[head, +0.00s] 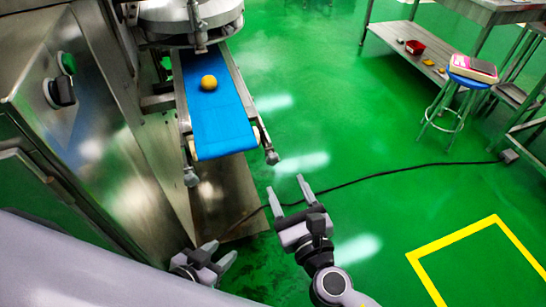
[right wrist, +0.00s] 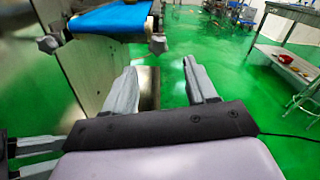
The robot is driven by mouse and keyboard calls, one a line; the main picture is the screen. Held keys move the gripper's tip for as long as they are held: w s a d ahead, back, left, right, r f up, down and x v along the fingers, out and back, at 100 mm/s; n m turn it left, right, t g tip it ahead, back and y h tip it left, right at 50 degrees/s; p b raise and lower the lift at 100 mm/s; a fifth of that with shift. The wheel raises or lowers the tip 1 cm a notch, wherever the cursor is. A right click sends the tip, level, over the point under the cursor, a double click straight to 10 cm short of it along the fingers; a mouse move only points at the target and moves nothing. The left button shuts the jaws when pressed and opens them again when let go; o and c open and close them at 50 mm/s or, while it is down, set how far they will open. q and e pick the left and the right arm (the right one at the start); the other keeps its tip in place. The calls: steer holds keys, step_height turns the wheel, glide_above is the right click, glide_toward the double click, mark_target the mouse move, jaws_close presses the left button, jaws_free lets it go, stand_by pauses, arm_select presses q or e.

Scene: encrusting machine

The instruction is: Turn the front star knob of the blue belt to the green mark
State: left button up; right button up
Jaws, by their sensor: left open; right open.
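The blue belt (head: 220,122) slopes out of the machine and carries a yellow-orange ball (head: 209,82). One grey star knob (head: 271,157) sits at the right front end of the belt frame, another star knob (head: 191,177) at the left front end. Both knobs show in the right wrist view, right (right wrist: 158,45) and left (right wrist: 48,44). I cannot make out a green mark on either. My right gripper (head: 288,190) is open and empty, below and apart from the right knob. My left gripper (head: 214,254) is open and empty, low beside the machine.
The steel machine cabinet (head: 120,165) with a black and a green control fills the left. A black cable (head: 400,172) crosses the floor. A stool (head: 462,95) and a bench (head: 410,50) stand at right.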

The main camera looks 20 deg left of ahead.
mark_target(274, 163)
steer(key=shift+b+x, duration=0.55)
steer(key=shift+x, duration=2.95)
steer(key=shift+a+r, duration=0.1)
steer(key=c, duration=1.1)
